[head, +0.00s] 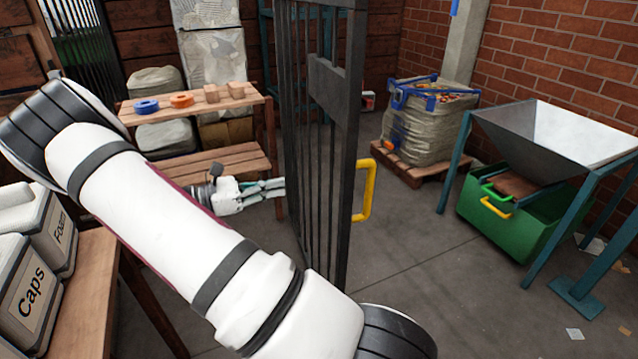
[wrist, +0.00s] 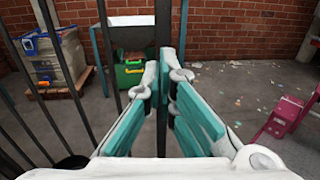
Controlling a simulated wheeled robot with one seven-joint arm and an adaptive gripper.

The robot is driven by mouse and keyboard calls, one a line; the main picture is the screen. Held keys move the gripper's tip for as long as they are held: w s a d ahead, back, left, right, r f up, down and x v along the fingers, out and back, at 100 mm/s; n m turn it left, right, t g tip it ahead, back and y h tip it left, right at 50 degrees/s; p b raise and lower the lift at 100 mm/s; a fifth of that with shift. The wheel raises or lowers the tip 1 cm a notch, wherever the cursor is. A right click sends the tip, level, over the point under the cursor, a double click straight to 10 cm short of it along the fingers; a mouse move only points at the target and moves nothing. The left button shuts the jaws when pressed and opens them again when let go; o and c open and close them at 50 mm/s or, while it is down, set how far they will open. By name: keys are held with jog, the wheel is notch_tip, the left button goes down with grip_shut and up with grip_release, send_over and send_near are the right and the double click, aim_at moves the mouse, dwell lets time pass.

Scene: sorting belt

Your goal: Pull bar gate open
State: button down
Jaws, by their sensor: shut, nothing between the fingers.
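The bar gate (head: 345,150) is dark metal with upright bars and a flat plate. In the head view it stands steeply turned, seen nearly edge-on, with floor visible on both sides. Its yellow handle (head: 371,188) sticks out to the right. My gripper (head: 279,187) is left of the gate, its teal fingers pointing at the bars, on the side away from the handle. In the wrist view my gripper (wrist: 165,77) is shut and empty. A dark gate upright (wrist: 163,30) lines up with the fingertips; I cannot tell whether they touch. The handle is not visible there.
A wooden bench (head: 195,103) with rings and blocks stands behind my arm. Beyond the gate are a filled sack (head: 420,130) on a pallet and a steel hopper (head: 555,135) over a green crate (head: 530,225). The floor right of the gate is mostly clear.

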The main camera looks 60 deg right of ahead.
aim_at(341, 182)
jog(key=x, duration=1.4)
jog(key=p+x, duration=0.2)
jog(key=x, duration=1.3)
jog(key=shift+w+d, duration=0.2)
jog(key=shift+d, duration=0.05)
jog(key=w+a, duration=0.1)
jog(key=a, duration=0.3)
jog(key=w+a+p, duration=0.1)
jog(key=w+a, duration=0.1)
jog(key=a, duration=0.2)
jog(key=w+a, duration=0.2)
jog(key=a, duration=0.3)
jog(key=shift+a+r, duration=0.1)
